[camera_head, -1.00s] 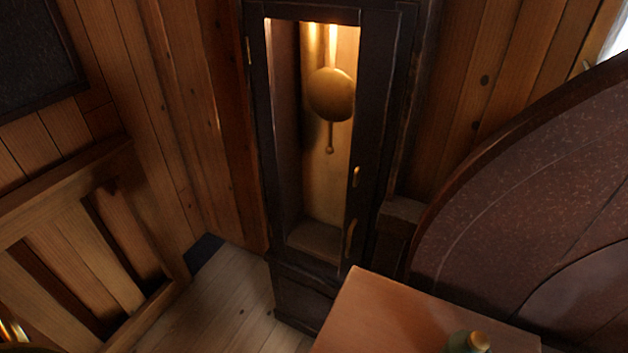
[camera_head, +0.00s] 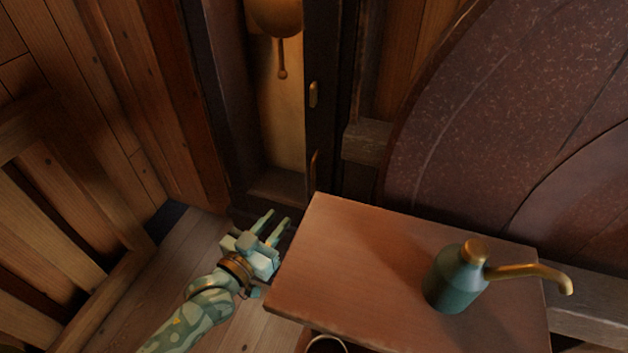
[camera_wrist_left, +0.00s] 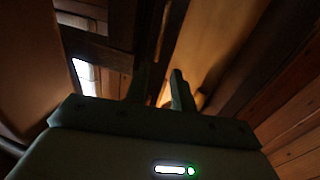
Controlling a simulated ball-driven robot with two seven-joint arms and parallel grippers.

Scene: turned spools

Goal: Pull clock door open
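The tall dark clock stands at the back in the head view, cut off at the top. Its narrow door has a dark frame (camera_head: 321,130), and the lit inside and brass pendulum (camera_head: 276,17) show through its opening. The door looks closed. A small brass fitting (camera_head: 313,95) and a brass handle (camera_head: 314,166) below it sit on the right stile; the table edge partly covers the handle. My left gripper (camera_head: 275,222) is open and empty, low in front of the clock, left of the table and apart from the handle. It also shows open in the left wrist view (camera_wrist_left: 158,82).
A wooden table (camera_head: 370,255) stands close to the right of my left gripper and bears a green bottle (camera_head: 457,280) with a brass spout. A large dark round panel (camera_head: 500,120) is behind it. A slatted wooden railing (camera_head: 50,220) stands at left, with open floor between.

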